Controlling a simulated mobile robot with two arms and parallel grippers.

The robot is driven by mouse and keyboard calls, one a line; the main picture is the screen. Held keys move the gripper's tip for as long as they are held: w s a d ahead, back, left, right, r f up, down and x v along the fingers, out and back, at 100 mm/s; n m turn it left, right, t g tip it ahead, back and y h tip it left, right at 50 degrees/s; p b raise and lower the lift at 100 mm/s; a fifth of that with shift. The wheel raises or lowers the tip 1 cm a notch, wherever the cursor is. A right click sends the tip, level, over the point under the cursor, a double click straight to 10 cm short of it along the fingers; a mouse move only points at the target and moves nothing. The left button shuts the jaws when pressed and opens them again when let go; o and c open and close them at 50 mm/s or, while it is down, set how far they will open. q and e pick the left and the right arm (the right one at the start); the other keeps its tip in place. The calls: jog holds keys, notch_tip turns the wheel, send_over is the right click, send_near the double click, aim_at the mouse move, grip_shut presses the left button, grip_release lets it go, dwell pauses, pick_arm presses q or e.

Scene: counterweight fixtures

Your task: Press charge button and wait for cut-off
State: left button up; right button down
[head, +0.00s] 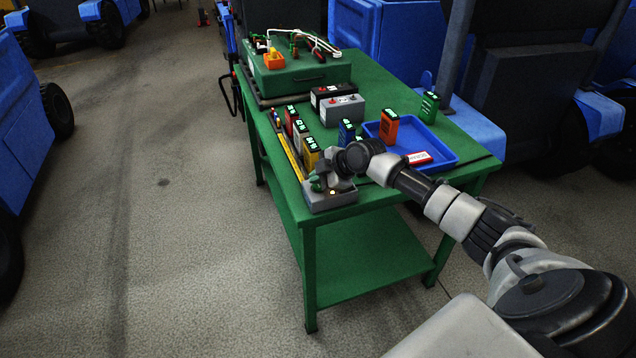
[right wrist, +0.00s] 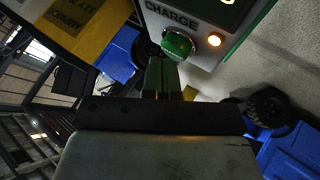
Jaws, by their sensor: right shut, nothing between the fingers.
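The grey charger box (head: 332,200) sits on the near corner of the green workbench. Part of a display with green characters is cut off at the top edge. My right gripper (head: 322,181) is at the charger's front. Its fingers (right wrist: 162,68) are shut and empty, with the tips right by the green button. I cannot tell whether they touch it. My left gripper is not in view.
A blue tray (head: 445,152) lies to the right. Grey (head: 342,110) and black batteries stand behind. Blue vehicles surround the bench; floor on the left is clear.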

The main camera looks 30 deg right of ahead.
aim_at(318, 186)
jog(key=shift+r, duration=0.65)
jog(key=shift+r+p, duration=0.1)
jog(key=shift+p, duration=0.25)
notch_tip(318, 186, up, 5)
jog(key=p, duration=0.3)
